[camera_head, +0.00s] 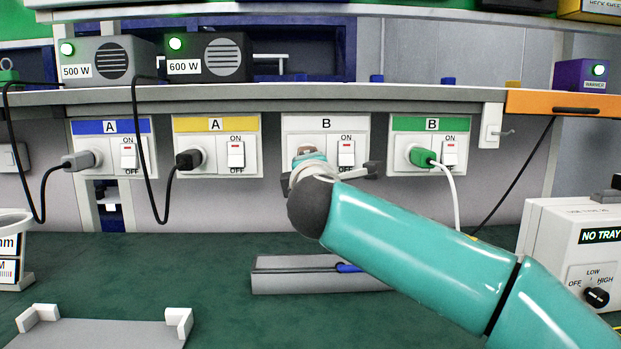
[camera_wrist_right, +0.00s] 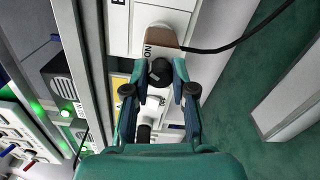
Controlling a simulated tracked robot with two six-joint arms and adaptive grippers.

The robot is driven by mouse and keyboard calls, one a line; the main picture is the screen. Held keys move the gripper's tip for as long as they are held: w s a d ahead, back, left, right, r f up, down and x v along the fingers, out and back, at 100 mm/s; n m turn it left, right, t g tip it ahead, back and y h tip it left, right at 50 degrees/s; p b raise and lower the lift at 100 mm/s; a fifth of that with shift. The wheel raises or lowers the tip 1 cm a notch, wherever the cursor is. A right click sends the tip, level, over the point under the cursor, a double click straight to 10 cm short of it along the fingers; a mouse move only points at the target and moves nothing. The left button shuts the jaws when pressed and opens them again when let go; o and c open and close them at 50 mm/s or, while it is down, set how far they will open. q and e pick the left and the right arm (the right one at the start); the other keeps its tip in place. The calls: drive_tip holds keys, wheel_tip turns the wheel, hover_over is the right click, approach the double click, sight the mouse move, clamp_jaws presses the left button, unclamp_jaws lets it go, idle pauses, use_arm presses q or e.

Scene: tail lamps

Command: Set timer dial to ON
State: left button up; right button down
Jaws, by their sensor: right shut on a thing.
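A brown plug-in unit (camera_wrist_right: 166,38) sits at the socket of the white B outlet (camera_head: 308,123), with a black cable leaving it. An "ON" label (camera_wrist_right: 147,51) shows next to a dark knob, which I take for the timer dial (camera_wrist_right: 160,72). My right gripper (camera_wrist_right: 162,66) is shut on this knob, one finger on each side. In the head view my right gripper (camera_head: 307,152) and wrist cover most of the unit, and its dial is hidden there. I cannot read the dial's pointer. My left gripper is not in view.
A blue A outlet (camera_head: 84,127), a yellow A outlet (camera_head: 190,124) and a green B outlet (camera_head: 400,124) flank the white one, with cables hanging in front. A grey block (camera_head: 275,275) lies under my right arm. A NO TRAY box (camera_head: 550,225) stands right.

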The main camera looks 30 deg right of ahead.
drive_tip(key=shift+m, duration=0.4)
drive_tip(key=c, duration=0.9)
unclamp_jaws()
drive_tip(key=shift+d, duration=0.1)
drive_tip(key=shift+c, duration=0.2)
drive_tip(key=shift+s, duration=0.1)
drive_tip(key=v, duration=1.2)
